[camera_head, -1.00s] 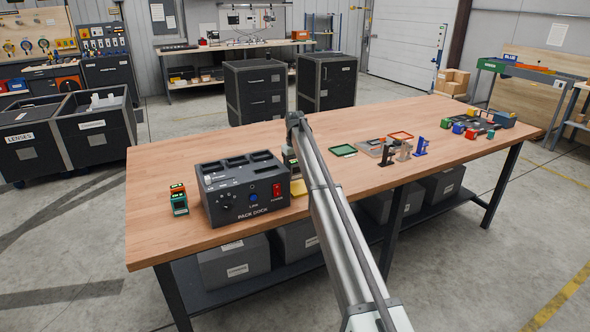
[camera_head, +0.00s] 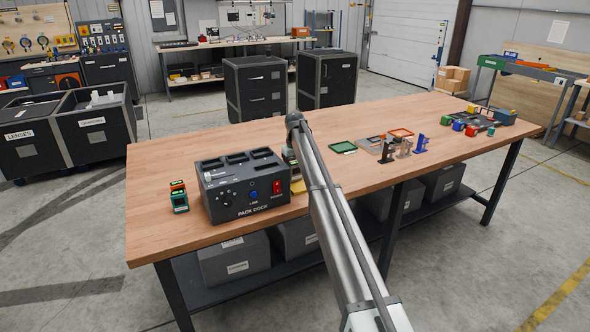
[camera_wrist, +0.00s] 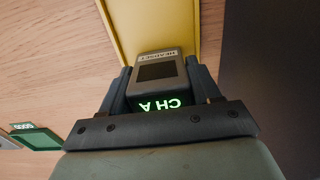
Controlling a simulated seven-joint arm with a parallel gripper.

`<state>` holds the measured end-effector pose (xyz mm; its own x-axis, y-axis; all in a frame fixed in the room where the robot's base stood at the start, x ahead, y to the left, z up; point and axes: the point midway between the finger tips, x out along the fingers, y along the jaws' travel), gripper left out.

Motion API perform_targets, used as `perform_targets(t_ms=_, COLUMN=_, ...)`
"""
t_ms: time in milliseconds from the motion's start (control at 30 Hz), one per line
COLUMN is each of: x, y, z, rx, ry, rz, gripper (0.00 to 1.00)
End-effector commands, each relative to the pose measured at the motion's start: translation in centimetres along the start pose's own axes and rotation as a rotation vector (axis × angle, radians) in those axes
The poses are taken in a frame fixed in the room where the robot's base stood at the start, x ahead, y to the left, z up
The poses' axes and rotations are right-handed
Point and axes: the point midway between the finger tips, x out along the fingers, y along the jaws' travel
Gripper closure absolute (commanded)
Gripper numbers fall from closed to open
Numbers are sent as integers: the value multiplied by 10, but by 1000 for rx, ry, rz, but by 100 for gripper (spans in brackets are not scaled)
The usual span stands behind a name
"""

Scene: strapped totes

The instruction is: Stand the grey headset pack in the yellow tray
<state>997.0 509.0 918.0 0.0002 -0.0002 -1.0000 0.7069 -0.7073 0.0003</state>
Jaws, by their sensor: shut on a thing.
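The grey headset pack (camera_wrist: 158,72) is between the fingers of my gripper (camera_wrist: 158,78) in the wrist view. It has a dark window, a pale label that reads upside down, and a lit green "CH A". My gripper is shut on it. The yellow tray (camera_wrist: 137,28) lies under and beyond the pack, and its rim shows along the left. In the head view the yellow tray (camera_head: 299,186) shows only in part, right of the dock, behind my arm. Whether the pack touches the tray floor is hidden.
The dark pack dock (camera_head: 243,188) stands close on the left of the tray. Green and red packs (camera_head: 179,197) stand left of it. A green tray (camera_head: 343,147) and small brackets (camera_head: 403,148) are to the right.

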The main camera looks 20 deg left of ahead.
Motion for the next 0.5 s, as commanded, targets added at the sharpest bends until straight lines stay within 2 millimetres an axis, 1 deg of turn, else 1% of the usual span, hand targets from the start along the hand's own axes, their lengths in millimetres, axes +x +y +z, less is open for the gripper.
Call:
perform_targets(t_ms=267, x=0, y=0, z=0, rx=0, ry=1, rz=0, gripper=75)
perform_targets(t_ms=300, x=0, y=0, z=0, rx=0, ry=1, rz=0, gripper=35)
perform_targets(t_ms=500, x=0, y=0, z=0, rx=0, ry=0, rz=0, gripper=16)
